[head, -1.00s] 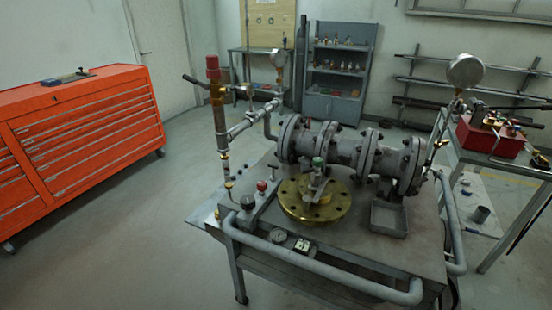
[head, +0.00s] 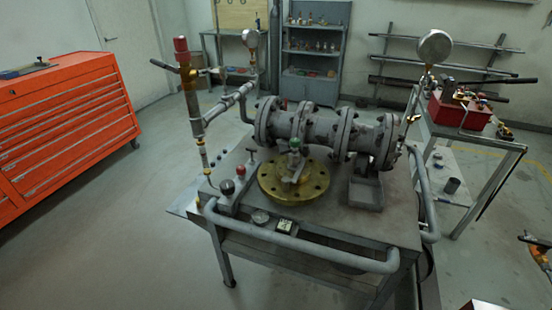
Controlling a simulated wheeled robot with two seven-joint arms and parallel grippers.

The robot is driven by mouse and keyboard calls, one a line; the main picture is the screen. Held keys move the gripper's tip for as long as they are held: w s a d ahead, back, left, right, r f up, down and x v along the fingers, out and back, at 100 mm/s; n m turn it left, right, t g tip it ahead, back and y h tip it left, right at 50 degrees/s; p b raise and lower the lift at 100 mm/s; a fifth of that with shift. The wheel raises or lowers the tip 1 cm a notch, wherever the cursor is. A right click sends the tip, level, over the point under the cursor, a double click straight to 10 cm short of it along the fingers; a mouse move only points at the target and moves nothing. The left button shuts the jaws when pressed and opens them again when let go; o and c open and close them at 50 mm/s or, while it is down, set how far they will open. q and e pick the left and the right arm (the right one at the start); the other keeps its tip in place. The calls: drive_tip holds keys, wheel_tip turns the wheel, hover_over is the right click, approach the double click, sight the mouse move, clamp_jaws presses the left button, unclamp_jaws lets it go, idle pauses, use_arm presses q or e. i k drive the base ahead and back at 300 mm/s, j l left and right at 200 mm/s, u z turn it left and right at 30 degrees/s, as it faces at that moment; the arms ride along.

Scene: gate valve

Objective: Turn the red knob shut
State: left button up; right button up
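A small red knob (head: 241,170) stands on a grey block at the left front of the workbench top, next to a black knob (head: 227,187). A taller red cap (head: 181,44) tops the upright brass and grey pipe at the bench's left; I cannot tell for sure which red part the task means. A grey flanged valve body (head: 320,130) lies across the back of the bench. A brass flange (head: 272,190) with a small green-topped part lies in front of it.
The workbench (head: 325,230) has a grey rail (head: 300,245) along its front. A red tool cabinet (head: 65,125) stands at left. A side table at right holds a red box (head: 460,112). The floor in front and left is clear. An orange and black thing is at the right edge.

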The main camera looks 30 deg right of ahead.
sight(240, 170)
drive_tip(key=i+z, duration=0.1)
drive_tip(key=z, duration=0.3)
drive_tip(key=i+z, duration=0.15)
drive_tip(key=z, duration=0.2)
drive_tip(key=i+z, duration=0.1)
drive_tip(key=z, duration=0.3)
drive_tip(key=i+j+z, duration=0.1)
drive_tip(key=z, duration=0.25)
